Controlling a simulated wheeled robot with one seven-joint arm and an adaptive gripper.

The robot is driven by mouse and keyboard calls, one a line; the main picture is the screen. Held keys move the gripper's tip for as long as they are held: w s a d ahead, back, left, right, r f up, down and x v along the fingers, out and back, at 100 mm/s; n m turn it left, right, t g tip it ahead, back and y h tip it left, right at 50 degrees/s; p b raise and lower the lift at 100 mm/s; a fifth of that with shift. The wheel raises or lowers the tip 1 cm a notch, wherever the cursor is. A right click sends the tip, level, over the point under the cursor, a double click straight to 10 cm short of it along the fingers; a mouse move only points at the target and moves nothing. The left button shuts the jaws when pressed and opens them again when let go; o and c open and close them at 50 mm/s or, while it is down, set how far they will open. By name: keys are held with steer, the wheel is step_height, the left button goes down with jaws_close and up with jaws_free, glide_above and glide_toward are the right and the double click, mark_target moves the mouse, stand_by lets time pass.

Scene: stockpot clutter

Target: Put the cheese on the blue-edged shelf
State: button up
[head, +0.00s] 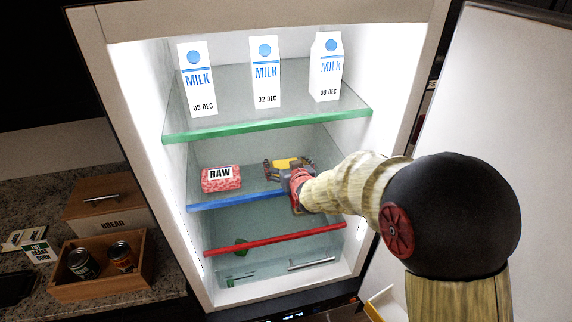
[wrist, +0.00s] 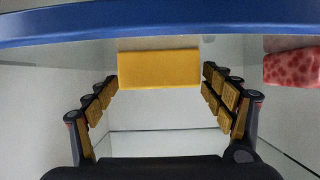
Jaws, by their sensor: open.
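The cheese (head: 288,162) is a yellow block inside the fridge, at the right part of the blue-edged shelf (head: 235,200). In the wrist view the cheese (wrist: 158,69) lies between the fingertips of my gripper (wrist: 159,80), with a narrow gap at each side. My gripper (head: 284,172) is open, reaches in over the blue-edged shelf and partly covers the cheese in the head view. The cheese appears to sit on this shelf, though its underside is hidden. The blue edge (wrist: 150,24) crosses the top of the wrist view.
A RAW meat pack (head: 221,179) stands left of the cheese. A green-edged shelf (head: 270,126) with milk cartons (head: 265,75) is above; a red-edged shelf (head: 275,240) is below. The fridge door (head: 500,90) stands open at right. A bread box (head: 110,205) is outside, left.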

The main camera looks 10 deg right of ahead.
steer(key=shift+s+r, duration=0.15)
steer(key=shift+r, duration=0.1)
steer(key=s+r+g, duration=0.2)
steer(key=s, duration=1.1)
steer(key=s+r+g, duration=0.3)
steer(key=s, duration=1.1)
steer(key=s+r+g, duration=0.3)
steer(key=s, duration=1)
steer(key=shift+s+d, duration=0.15)
steer(key=shift+s, duration=0.15)
steer(key=shift+f, duration=0.1)
step_height(320, 180, down, 11)
steer(key=b, duration=1.1)
